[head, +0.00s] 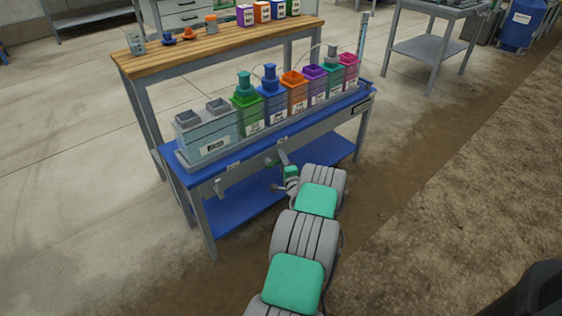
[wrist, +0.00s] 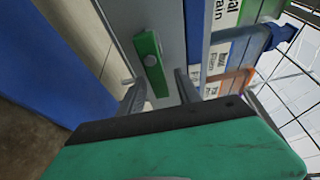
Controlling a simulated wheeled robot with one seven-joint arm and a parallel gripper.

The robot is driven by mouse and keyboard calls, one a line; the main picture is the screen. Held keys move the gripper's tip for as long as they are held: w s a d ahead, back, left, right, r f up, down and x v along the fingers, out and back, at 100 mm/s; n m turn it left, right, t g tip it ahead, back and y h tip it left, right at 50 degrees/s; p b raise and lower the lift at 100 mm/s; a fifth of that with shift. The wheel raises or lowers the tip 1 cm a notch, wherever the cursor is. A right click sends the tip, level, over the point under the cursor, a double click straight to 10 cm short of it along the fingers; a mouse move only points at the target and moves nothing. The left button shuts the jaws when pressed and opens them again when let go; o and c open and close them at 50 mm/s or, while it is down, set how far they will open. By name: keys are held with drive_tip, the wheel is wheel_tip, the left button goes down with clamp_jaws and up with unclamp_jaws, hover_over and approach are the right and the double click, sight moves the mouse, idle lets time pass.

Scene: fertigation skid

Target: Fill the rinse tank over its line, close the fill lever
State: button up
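A wide clear tank (head: 208,138) with two grey square necks stands at the left end of the blue skid bench; it looks like the rinse tank. Its contents look pale blue; its label and line are too small to read. A grey lever (head: 219,187) hangs on the bench's front rail below it. Another grey lever (head: 283,157) is on the rail farther right, close to my gripper (head: 288,177). In the wrist view my gripper (wrist: 158,80) is open, its fingers apart and empty, facing a green plate (wrist: 150,58) with a round grey stub on the grey rail.
Several coloured containers, such as the green one (head: 247,117) and the blue one (head: 273,104), stand in a row right of the tank. A wooden bench (head: 220,43) with small items is behind. A grey side table (head: 428,47) stands at the back right. The floor in front is clear.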

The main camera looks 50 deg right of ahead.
drive_tip(key=shift+c, duration=0.3)
clamp_jaws()
drive_tip(key=shift+a+f, duration=0.1)
idle(1.0)
